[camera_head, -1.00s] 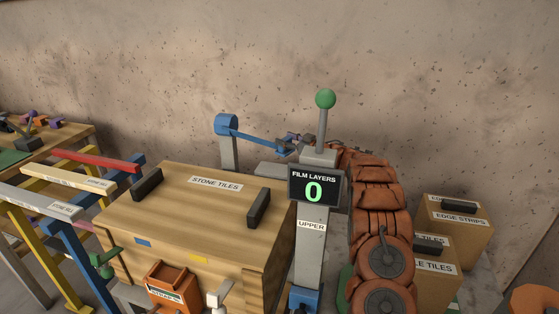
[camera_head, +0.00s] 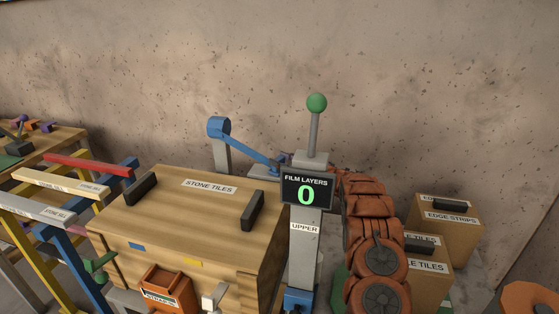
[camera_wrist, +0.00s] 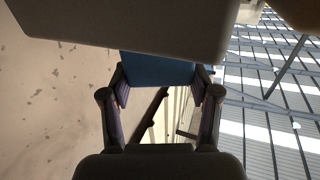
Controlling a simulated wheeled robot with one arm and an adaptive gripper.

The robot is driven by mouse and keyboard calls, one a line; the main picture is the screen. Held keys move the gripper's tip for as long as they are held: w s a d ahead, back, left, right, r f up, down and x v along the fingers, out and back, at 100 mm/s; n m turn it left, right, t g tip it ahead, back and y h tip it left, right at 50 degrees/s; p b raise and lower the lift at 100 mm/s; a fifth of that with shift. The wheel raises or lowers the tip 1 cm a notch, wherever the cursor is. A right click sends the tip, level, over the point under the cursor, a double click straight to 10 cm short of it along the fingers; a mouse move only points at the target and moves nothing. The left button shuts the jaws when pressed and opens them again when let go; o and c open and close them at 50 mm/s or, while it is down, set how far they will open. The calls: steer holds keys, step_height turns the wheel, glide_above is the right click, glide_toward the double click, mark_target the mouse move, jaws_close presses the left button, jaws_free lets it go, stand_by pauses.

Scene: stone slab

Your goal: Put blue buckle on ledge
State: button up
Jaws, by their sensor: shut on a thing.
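A blue bar (camera_head: 246,146) runs from a blue head on a grey post (camera_head: 223,160) down to the right, behind the crate. In the wrist view a wide blue piece (camera_wrist: 158,69) sits between my fingers; I cannot tell whether it is the buckle itself or the bar's end. My gripper (camera_wrist: 158,100) is shut on it. In the head view the gripper is mostly hidden behind the display post; only a small dark part shows by the bar's lower end. A grey ledge-like surface (camera_head: 262,172) lies just under that end.
A "STONE TILES" wooden crate (camera_head: 180,215) stands in front. The post marked "UPPER" (camera_head: 305,250) carries a display reading 0 and a green-knobbed lever (camera_head: 316,103). My orange arm is right of it. Cardboard boxes (camera_head: 445,235) stand further right, coloured trestles (camera_head: 70,185) at left.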

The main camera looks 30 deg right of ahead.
steer(key=shift+f, duration=0.15)
steer(key=o, duration=1.2)
steer(key=shift+s+d, duration=0.2)
steer(key=shift+s, duration=0.3)
steer(key=b+v, duration=0.2)
steer(key=v, duration=0.9)
steer(key=shift+w, duration=0.1)
